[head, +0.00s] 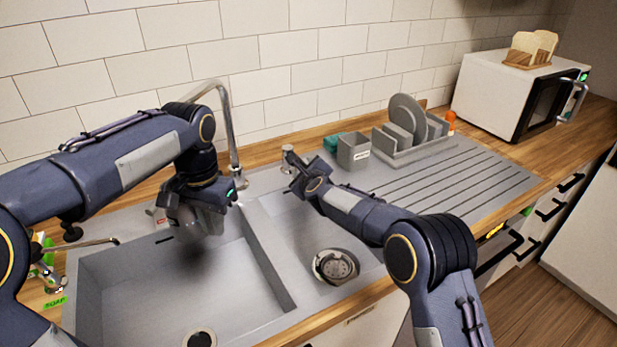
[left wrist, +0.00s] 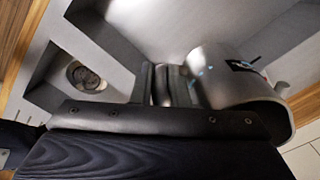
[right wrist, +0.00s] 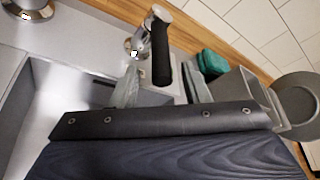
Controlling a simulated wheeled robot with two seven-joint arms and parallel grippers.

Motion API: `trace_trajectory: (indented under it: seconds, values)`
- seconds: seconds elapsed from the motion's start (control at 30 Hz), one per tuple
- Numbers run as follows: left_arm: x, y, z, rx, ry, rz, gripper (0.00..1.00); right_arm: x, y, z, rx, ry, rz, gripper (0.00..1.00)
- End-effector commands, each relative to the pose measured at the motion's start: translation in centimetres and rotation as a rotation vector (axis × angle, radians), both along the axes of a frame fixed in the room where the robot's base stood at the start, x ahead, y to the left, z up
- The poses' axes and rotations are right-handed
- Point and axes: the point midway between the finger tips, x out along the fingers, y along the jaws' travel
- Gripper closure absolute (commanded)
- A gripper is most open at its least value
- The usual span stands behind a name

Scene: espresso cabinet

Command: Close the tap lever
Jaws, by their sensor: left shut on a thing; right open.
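The chrome tap lever (head: 287,158) stands on the sink's back edge, right of the curved tap spout (head: 232,130). In the right wrist view the chrome fitting (right wrist: 137,42) shows just beyond my fingers, beside a black rounded part (right wrist: 160,55). My right gripper (head: 294,176) is open, close in front of the lever; contact cannot be told. My left gripper (head: 180,203) is shut on a steel jug (head: 208,220) over the left basin. The jug (left wrist: 232,75) shows large in the left wrist view. Its inside is hidden.
A grey holder (head: 353,152) and a dish rack with plates (head: 405,112) stand right of the lever. A white microwave (head: 505,95) is at the far right. The ribbed drainboard (head: 460,185) is clear. A soap dispenser (head: 45,265) is at the left.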

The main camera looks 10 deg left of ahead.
Motion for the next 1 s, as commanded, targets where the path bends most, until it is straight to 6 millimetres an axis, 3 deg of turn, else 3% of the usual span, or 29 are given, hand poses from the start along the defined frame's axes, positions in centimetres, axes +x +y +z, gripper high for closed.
trace_trajectory:
  seconds: [0.2, 0.4, 1.0]
  values:
    - [0.0, 0.0, 0.0, 0.0, -0.001, 0.0, 1.0, -3.4, -1.3, 1.3, 0.001, -0.001, 0.006, 0.58]
    - [0.0, 0.0, 0.0, 0.0, -0.001, 0.0, 1.0, -5.5, -2.2, 2.0, 0.001, -0.001, 0.006, 0.58]
    - [-0.5, -0.1, 0.0, 0.0, -0.001, -0.001, 1.0, -6.2, -2.5, 1.9, 0.001, -0.001, 0.006, 0.58]
